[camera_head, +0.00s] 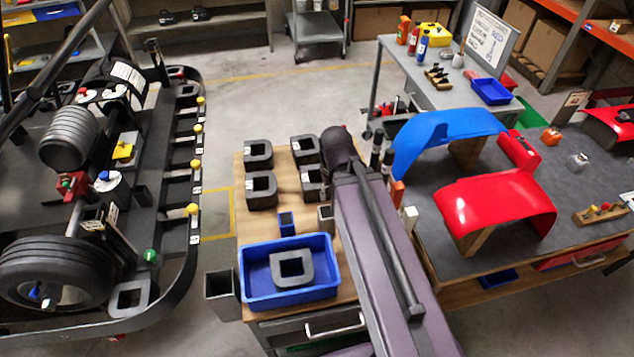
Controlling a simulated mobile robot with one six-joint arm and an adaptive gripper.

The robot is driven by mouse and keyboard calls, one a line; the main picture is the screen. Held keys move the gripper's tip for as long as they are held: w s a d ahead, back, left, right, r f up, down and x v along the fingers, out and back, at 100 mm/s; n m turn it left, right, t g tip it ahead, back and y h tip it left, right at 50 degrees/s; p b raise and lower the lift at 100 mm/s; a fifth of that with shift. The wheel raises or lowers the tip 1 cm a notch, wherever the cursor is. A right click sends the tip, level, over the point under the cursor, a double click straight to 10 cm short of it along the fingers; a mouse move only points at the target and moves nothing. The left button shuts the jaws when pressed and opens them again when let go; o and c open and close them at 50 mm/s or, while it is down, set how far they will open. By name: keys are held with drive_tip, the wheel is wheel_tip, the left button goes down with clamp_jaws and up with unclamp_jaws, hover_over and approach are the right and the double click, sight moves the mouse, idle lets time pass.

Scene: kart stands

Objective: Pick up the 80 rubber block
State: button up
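Several dark square rubber blocks with a square hole lie on the wooden bench top: one at back left (258,146), one in front of it (251,190), one at back right (305,142) and one in front of that (307,190), partly behind my arm. Another block (291,281) lies in a blue tray (250,302). The blocks carry small white labels that are too small to read, so I cannot tell which is the 80. My arm crosses the bench on the right of the blocks. My gripper is not visible.
A small blue square piece (286,228) and a grey one (325,222) stand behind the tray. A kart (60,200) stands at left, with a similar block (130,312) by its edge. A table with blue (440,135) and red (490,205) panels is at right.

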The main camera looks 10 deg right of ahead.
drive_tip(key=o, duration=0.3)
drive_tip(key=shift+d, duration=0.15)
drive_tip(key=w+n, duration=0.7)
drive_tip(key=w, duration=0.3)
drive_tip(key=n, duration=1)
hover_over(314, 167)
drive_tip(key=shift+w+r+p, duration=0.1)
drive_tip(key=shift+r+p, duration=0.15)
drive_tip(key=shift+p, duration=0.05)
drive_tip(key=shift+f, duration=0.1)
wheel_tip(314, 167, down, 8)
drive_tip(key=b, duration=0.8)
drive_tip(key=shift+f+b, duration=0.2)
drive_tip(key=shift+b, duration=0.15)
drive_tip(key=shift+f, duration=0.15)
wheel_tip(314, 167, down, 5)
drive_tip(key=b, duration=0.5)
